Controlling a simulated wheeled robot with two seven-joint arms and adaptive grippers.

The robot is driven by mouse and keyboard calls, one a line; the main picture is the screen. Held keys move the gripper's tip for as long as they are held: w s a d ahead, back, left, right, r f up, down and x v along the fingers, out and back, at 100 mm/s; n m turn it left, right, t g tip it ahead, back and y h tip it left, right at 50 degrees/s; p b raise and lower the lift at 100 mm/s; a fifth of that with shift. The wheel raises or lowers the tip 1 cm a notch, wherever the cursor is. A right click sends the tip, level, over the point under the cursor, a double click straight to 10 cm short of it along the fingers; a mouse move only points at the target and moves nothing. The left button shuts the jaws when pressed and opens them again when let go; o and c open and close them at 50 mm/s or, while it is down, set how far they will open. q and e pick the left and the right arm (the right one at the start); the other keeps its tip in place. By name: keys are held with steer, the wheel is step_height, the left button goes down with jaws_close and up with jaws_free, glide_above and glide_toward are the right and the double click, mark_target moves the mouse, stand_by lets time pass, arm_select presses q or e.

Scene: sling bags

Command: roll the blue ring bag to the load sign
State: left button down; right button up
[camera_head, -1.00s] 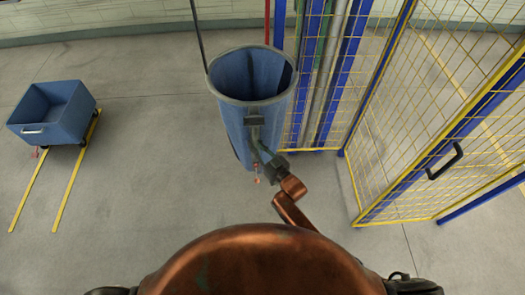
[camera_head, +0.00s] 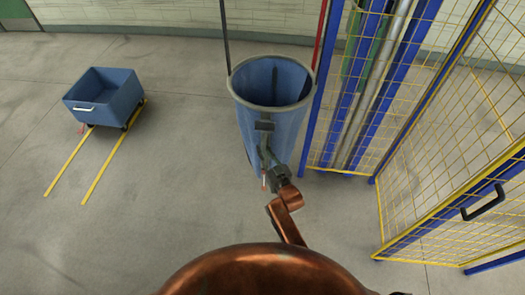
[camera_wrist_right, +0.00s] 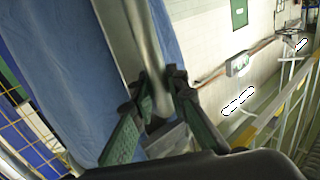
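The blue ring bag (camera_head: 256,128) hangs upright, its round grey rim open at the top, in the middle of the head view. A dark rod rises from the left of its rim. My right gripper (camera_head: 266,153) is at the bag's near side. In the right wrist view, its two green fingers (camera_wrist_right: 163,98) close around a grey metal bar in front of the blue cloth (camera_wrist_right: 75,65). My left gripper is not in view. I cannot make out a load sign in these frames.
A blue cart (camera_head: 105,95) stands at the left by two yellow floor lines (camera_head: 112,170). A blue-framed cage with yellow mesh (camera_head: 440,150) and a black door handle (camera_head: 483,203) is close on the right. The grey floor between cart and bag is clear.

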steer(key=o, duration=0.5)
steer(key=v, duration=1.2)
